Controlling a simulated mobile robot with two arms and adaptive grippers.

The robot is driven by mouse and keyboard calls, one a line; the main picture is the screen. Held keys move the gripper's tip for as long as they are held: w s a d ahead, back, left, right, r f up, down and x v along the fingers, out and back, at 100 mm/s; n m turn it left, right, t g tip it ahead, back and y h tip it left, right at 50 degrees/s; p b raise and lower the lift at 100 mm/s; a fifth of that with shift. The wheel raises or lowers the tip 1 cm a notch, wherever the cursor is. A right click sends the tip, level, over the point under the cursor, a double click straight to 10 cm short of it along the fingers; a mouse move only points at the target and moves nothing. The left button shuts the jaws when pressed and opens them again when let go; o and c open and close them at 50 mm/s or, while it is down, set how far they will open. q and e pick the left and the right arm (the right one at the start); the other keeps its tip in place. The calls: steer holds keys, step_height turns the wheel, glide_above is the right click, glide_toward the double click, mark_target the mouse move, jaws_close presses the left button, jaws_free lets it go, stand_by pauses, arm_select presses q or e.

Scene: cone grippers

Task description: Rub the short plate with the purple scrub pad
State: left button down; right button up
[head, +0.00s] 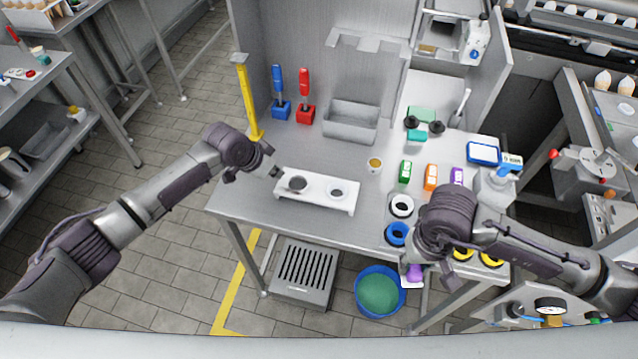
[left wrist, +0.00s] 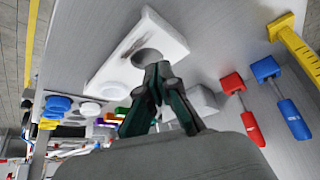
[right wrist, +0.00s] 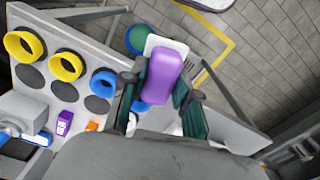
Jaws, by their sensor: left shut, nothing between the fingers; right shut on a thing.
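The white plate (head: 315,199) lies on the steel table and has two round recesses, the left one darker. In the left wrist view the plate (left wrist: 118,66) shows a dark smear beside one recess. My left gripper (head: 277,172) is shut and empty at the plate's left end; its fingertips (left wrist: 158,72) overlap the dark recess in the left wrist view, and contact cannot be told. My right gripper (head: 413,263) is shut on the purple scrub pad (right wrist: 166,76), which has a white part behind it. The pad (head: 414,272) is at the table's front edge, right of the plate and apart from it.
Blue (head: 397,234) and white (head: 401,205) rings stand right of the plate, with yellow rings near my right arm. A small cup (head: 375,165), a steel tray (head: 351,121) and a yellow post (head: 246,98) stand behind. A blue bin (head: 380,291) is below the front edge.

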arm_select(q)
steer(key=shift+r+p, duration=0.35)
steer(key=shift+r, duration=0.25)
steer(key=v, duration=1.2)
